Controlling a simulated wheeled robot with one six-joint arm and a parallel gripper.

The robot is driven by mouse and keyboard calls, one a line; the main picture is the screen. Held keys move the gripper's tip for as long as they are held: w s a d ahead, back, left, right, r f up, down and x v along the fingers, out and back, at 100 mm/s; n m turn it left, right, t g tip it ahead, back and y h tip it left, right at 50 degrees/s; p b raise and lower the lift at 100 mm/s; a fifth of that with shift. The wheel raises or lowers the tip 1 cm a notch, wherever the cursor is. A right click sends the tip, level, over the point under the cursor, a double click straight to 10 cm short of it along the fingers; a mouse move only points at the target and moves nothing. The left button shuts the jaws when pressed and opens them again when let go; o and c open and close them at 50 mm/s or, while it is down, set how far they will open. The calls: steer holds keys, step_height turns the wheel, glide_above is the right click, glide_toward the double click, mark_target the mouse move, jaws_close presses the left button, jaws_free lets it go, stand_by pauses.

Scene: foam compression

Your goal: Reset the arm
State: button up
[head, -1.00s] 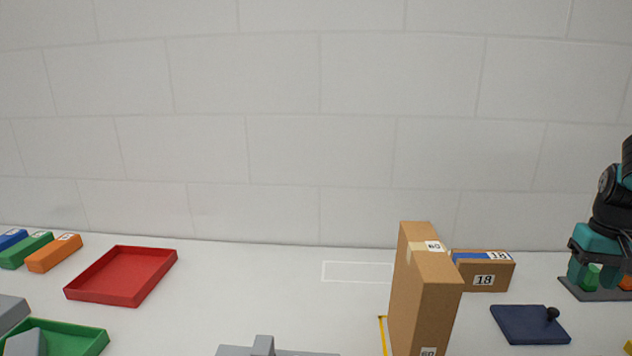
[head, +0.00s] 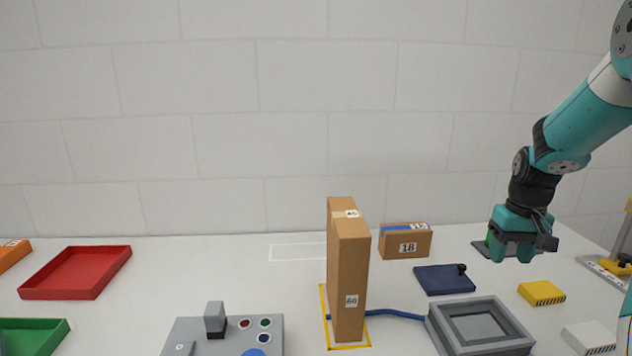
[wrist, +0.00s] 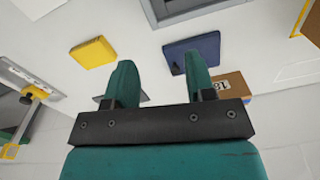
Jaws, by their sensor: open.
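My arm reaches down from the upper right in the head view. My gripper (head: 512,248) hangs over the right part of the table, with its fingers pointing down. In the wrist view my gripper (wrist: 155,84) shows two teal fingers spread apart with nothing between them. A dark plate (head: 482,251) on the table shows partly behind the gripper in the head view, with a bit of green above it. I cannot tell how far the fingertips are above the table.
A tall box marked 60 (head: 347,275) stands mid-table. Nearby are a small box marked 18 (head: 405,243), a navy plate (head: 443,280), a grey square tray (head: 437,315), a yellow block (head: 541,292) and a grey control box (head: 185,330). A red tray (head: 75,250) lies left.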

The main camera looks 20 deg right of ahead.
steer(key=s+a+r+n+y, duration=0.1)
steer(key=a+r+n, duration=0.2)
steer(key=a, duration=0.9)
steer(key=a+r+n+y, duration=0.1)
steer(key=a+r+n, duration=0.25)
steer(key=a, duration=0.85)
steer(key=s+a+r+n+y, duration=0.1)
steer(key=s+a+n, duration=0.1)
steer(key=s+a, duration=0.4)
steer(key=s+a+r+n+p, duration=0.1)
steer(key=s+a+n, duration=0.1)
steer(key=s+a, duration=0.5)
steer(key=shift+s+a+r+y, duration=0.15)
steer(key=shift+a+r+y, duration=0.25)
steer(key=shift+a, duration=0.25)
steer(key=shift+n, duration=0.25)
